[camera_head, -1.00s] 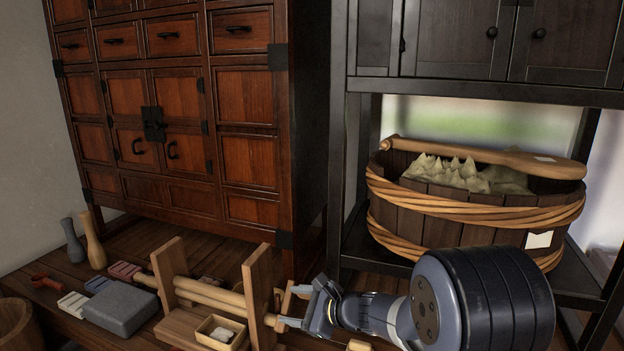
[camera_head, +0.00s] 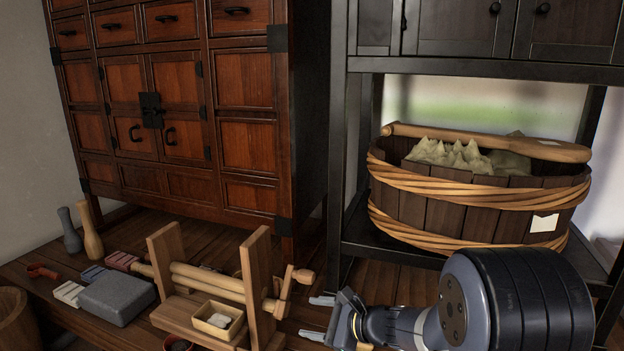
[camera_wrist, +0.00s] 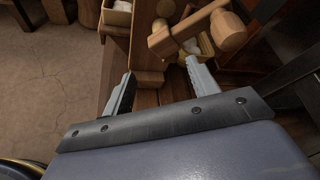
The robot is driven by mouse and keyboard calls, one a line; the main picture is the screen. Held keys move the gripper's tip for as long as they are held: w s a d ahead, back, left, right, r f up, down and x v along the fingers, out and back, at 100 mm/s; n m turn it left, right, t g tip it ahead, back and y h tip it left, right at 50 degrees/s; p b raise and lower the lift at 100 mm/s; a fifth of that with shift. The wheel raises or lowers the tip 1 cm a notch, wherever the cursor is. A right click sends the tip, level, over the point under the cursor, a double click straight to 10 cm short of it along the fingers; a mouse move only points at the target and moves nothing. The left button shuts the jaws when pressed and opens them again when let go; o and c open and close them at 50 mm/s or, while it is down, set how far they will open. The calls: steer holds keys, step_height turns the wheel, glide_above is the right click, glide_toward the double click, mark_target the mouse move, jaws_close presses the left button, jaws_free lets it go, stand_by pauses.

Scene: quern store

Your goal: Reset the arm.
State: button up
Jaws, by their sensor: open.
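My gripper (camera_head: 318,318) is low at the bottom middle of the head view, just right of a wooden roller device (camera_head: 258,285) with a crank handle (camera_head: 290,290). Its two fingers are spread apart and nothing is between them. In the wrist view my gripper (camera_wrist: 158,88) shows both fingers apart over brown floorboards, with the wooden crank handle (camera_wrist: 200,28) just beyond the fingertips. The fingers look apart from the handle.
A grey block (camera_head: 117,297), a small tray (camera_head: 217,320) and two bottle shapes stand left on the planks. A wooden tub (camera_head: 460,208) with a pale heap sits on a dark shelf frame at right. A drawered cabinet (camera_head: 180,110) stands behind.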

step_height(320, 180, down, 8)
steer(key=d+b, duration=0.2)
steer(key=b, duration=0.3)
steer(key=shift+d+b, duration=0.35)
steer(key=shift+s, duration=0.1)
